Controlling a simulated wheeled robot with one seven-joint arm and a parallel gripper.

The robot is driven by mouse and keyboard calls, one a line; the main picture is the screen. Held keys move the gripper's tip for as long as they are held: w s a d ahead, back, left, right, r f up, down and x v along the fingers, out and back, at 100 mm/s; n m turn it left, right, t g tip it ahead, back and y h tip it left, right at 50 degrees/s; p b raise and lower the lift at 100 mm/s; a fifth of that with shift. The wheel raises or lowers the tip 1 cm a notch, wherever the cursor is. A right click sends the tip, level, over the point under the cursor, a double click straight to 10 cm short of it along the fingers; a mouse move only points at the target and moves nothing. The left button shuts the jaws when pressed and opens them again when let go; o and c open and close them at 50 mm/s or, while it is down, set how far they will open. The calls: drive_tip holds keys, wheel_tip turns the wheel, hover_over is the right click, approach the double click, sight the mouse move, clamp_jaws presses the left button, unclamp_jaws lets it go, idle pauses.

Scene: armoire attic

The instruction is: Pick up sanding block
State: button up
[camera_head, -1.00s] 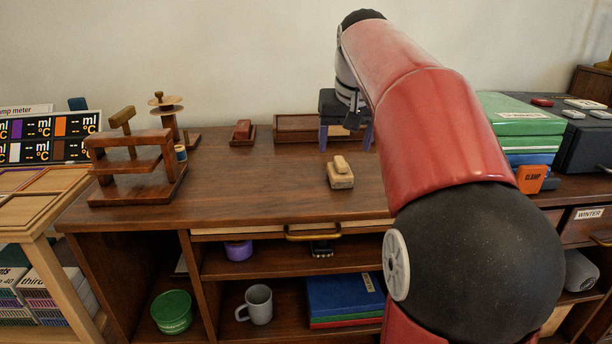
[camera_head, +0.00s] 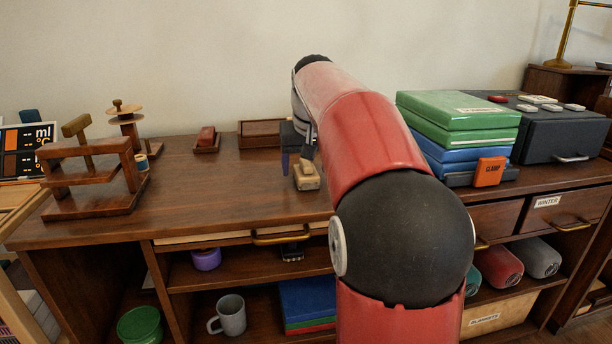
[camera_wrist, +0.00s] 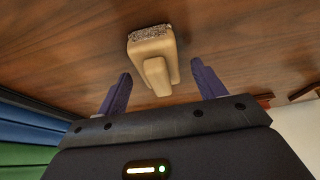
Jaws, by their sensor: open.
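The sanding block (camera_head: 307,178) is a tan block with a raised grip on top, lying on the wooden cabinet top near its middle. In the wrist view the sanding block (camera_wrist: 150,48) shows a rough grey edge at its far end. My gripper (camera_head: 297,160) is open and empty, with its dark body and purple fingers just behind the block in the head view. In the wrist view my gripper (camera_wrist: 161,76) has its fingers spread, with the block between and beyond the tips. I see no contact. My arm hides part of the cabinet top to the right.
A wooden tray (camera_head: 259,134) and a red block (camera_head: 206,138) on a small base stand behind. A wooden rack (camera_head: 92,180) is at the left. Stacked green and blue boxes (camera_head: 460,112) and an orange clamp box (camera_head: 489,171) are right. The cabinet top left of the block is clear.

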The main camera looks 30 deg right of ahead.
sight(306, 162)
drive_tip(key=c, duration=1.2)
drive_tip(key=shift+r, duration=0.15)
wheel_tip(306, 162, up, 20)
drive_tip(key=p, duration=0.8)
drive_tip(key=o, duration=0.5)
drive_tip(key=shift+c, duration=1.2)
drive_tip(key=shift+a, duration=0.1)
